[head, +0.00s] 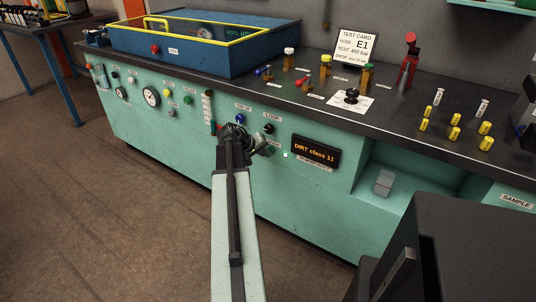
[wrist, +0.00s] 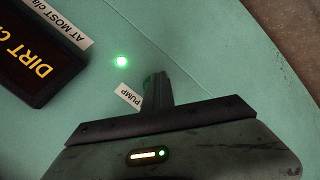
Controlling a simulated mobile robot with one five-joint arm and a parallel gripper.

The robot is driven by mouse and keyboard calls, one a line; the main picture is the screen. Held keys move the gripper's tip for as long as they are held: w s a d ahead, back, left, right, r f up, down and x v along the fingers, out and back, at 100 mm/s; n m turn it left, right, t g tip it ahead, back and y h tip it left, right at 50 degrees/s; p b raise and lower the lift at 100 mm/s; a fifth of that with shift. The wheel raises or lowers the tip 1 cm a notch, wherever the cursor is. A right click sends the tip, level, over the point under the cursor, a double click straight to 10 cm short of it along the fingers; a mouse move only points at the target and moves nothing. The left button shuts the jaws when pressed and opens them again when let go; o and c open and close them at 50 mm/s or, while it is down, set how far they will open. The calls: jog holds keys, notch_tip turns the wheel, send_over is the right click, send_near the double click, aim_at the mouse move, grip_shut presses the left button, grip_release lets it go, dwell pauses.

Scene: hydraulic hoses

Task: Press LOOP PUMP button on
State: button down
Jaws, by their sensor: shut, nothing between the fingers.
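A PUMP label (wrist: 127,96) shows in the wrist view, beside my gripper's fingers. A small green part (wrist: 147,82), perhaps the pump button, is mostly hidden behind the fingers. My gripper (wrist: 158,76) is shut and empty, with its tips at or very close to this part; I cannot tell whether they touch. In the head view my gripper (head: 266,149) is at the panel, below the black knob. A green lamp (wrist: 121,61) is lit nearby.
A display (head: 316,151) reading "DIRT class 11" is to the right of my gripper; it also shows in the wrist view (wrist: 38,62). A blue knob (head: 240,118) is to the upper left. The bench top (head: 310,88) overhangs the panel.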

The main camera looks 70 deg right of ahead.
jog(key=shift+s+d+r, duration=0.15)
jog(key=shift+s+d, duration=0.05)
jog(key=shift+d, duration=0.15)
jog(key=shift+a, duration=0.25)
jog(key=shift+w, duration=0.1)
jog(key=w+a, duration=0.1)
jog(key=a, duration=0.5)
jog(key=shift+w, duration=0.35)
